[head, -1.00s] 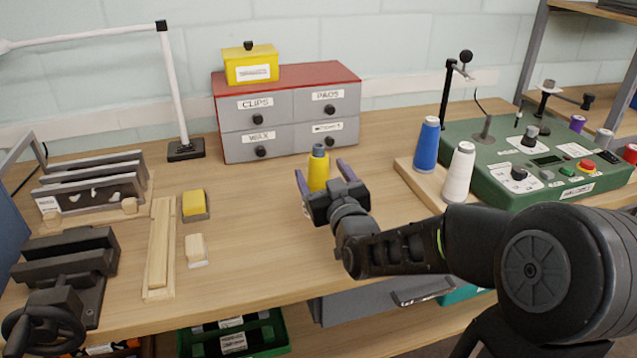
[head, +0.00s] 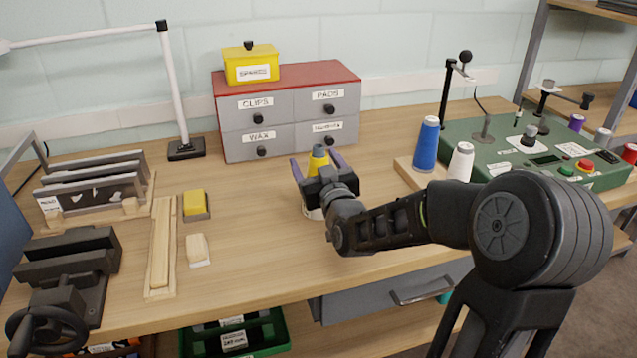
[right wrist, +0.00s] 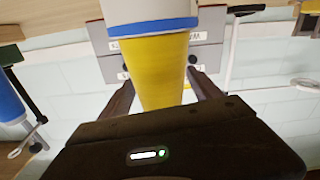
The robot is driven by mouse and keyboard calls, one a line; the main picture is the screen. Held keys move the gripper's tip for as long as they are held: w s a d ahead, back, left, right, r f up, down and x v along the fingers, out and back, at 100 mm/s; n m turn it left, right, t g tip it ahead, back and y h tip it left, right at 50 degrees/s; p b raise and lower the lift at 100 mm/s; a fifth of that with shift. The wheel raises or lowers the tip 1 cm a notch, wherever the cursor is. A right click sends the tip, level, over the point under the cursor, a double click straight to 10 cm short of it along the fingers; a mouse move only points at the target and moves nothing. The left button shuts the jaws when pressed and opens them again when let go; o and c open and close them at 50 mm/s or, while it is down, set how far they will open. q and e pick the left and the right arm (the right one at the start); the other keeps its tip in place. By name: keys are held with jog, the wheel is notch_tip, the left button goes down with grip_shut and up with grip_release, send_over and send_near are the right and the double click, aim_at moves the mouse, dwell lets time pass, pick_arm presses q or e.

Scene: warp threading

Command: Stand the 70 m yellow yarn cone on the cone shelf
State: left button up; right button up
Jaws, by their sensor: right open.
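The yellow yarn cone (head: 318,161) stands upright on the bench in front of the drawer cabinet, with a grey tip. In the right wrist view the yellow cone (right wrist: 162,70) shows a white base with a blue band, and the picture is upside down. My right gripper (head: 314,158) is open, with one finger on each side of the cone. The right gripper (right wrist: 160,82) also shows in the wrist view; whether its fingers touch the cone is unclear. The gripper hides the cone's lower part in the head view. My left gripper is out of view.
A blue cone (head: 426,145) and a white cone (head: 460,162) stand on a wooden board at right, beside a green control unit (head: 520,150). More cones, including a red one (head: 630,153), are at far right. The drawer cabinet (head: 288,112) stands behind.

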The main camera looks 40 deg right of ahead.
jog(key=shift+c, duration=0.3)
grip_shut()
dwell(0.4)
notch_tip(320, 180, up, 10)
dwell(0.5)
dwell(0.5)
